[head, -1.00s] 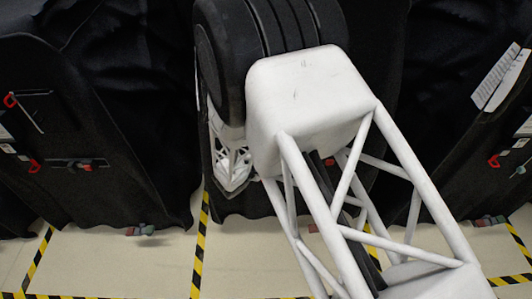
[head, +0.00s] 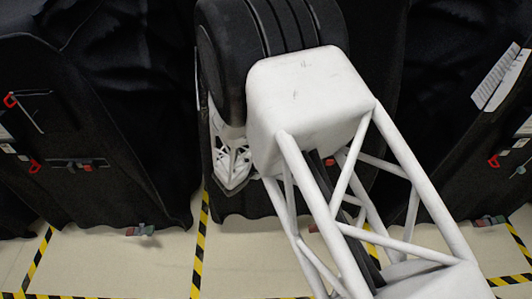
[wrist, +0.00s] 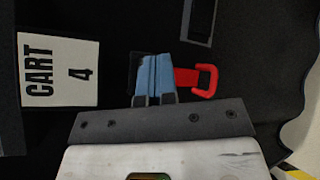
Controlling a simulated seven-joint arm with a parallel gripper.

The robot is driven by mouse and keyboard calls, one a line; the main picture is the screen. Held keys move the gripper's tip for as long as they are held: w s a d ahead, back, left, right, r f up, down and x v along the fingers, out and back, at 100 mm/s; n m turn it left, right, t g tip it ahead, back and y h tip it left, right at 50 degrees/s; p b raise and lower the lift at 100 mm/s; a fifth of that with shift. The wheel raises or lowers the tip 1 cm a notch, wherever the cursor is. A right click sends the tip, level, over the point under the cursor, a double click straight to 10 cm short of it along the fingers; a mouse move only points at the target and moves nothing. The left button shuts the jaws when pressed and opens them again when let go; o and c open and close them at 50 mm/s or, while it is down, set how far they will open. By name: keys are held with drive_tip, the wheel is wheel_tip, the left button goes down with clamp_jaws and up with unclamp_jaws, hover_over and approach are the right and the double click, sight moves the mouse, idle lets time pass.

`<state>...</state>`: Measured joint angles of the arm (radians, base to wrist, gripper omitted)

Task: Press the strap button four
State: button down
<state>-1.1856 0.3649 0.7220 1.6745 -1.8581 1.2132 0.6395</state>
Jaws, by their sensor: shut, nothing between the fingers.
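In the wrist view, my gripper (wrist: 153,77) has its two blue fingertips together with nothing between them. They point at the black cover of a cart marked with a white "CART 4" label (wrist: 60,70). A red buckle piece (wrist: 198,80) sits just right of the fingertips, on the black cover. A dark patch behind the fingertips is mostly hidden, so I cannot tell the button itself or whether the fingers touch it. In the head view, the white end of my gripper (head: 232,168) is low against the middle cart's black cover; its tips are unclear.
Black covered carts stand left (head: 110,130) and right (head: 450,140), with red strap parts (head: 35,166) on the left one. Yellow-black floor tape (head: 201,240) marks the pale floor. My arm hides much of the middle cart.

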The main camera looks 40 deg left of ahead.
drive_tip(key=shift+w+a, duration=0.1)
idle(0.7)
drive_tip(key=shift+s+d, duration=0.7)
drive_tip(key=shift+s+d, duration=0.1)
drive_tip(key=shift+s+d, duration=1.7)
